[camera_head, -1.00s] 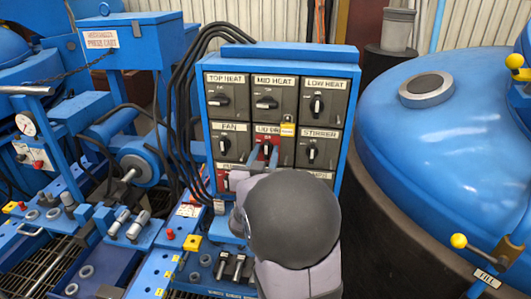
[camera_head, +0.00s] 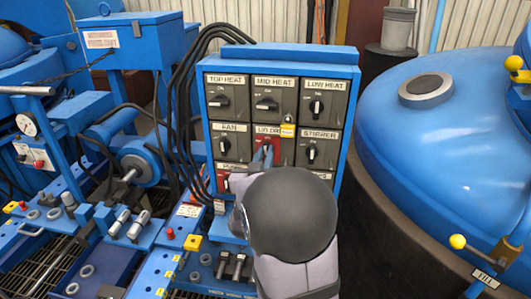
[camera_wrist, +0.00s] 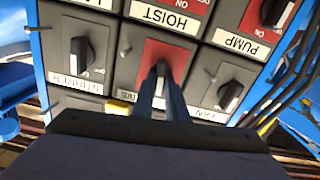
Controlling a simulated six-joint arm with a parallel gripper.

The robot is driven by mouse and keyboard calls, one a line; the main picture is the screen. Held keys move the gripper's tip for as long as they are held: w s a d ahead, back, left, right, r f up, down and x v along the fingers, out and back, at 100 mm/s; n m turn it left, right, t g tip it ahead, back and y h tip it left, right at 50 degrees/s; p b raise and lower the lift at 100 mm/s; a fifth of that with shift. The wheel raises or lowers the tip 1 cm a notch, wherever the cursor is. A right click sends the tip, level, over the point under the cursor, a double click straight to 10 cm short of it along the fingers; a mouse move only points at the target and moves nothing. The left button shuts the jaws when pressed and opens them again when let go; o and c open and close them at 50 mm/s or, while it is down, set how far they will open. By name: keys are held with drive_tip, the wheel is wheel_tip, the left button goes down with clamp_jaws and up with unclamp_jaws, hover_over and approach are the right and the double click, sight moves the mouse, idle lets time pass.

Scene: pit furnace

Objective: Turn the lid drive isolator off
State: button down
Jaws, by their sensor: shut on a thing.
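The lid drive isolator (camera_head: 265,137) is the switch with a red plate in the middle of the panel's second row. Its label is partly hidden. In the wrist view, where the panel appears upside down, its red plate (camera_wrist: 172,54) and dark knob show at my fingertips. My gripper (camera_head: 263,155) reaches up to it from below, and its two blue fingers (camera_wrist: 161,88) are shut on the knob. The knob looks roughly upright, but the fingers hide most of it. A yellow padlock tag (camera_head: 288,130) hangs at the plate's upper right.
Other switches surround it: fan (camera_head: 224,146) on the left, stirrer (camera_head: 312,152) on the right, mid heat (camera_head: 266,104) above. Hoist (camera_wrist: 181,8) and pump (camera_wrist: 268,17) show in the wrist view. A large blue furnace lid (camera_head: 440,130) stands to the right.

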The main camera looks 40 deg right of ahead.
drive_tip(key=n+p, duration=0.2)
drive_tip(key=n, duration=0.2)
drive_tip(key=shift+w+r, duration=0.1)
drive_tip(key=shift+w+a+f+n+p, duration=0.1)
drive_tip(key=shift+n+p, duration=0.8)
drive_tip(key=shift+n, duration=1.2)
drive_tip(key=shift+s+f+n+p, duration=0.15)
drive_tip(key=shift+n+p, duration=0.75)
drive_tip(key=shift+n, duration=1.2)
drive_tip(key=shift+w+a+f+n+p, duration=0.15)
drive_tip(key=shift+n+p, duration=0.75)
drive_tip(key=shift+n, duration=1.2)
drive_tip(key=shift+d, duration=0.1)
drive_tip(key=c, duration=1.8)
unclamp_jaws()
drive_tip(key=shift+o, duration=0.2)
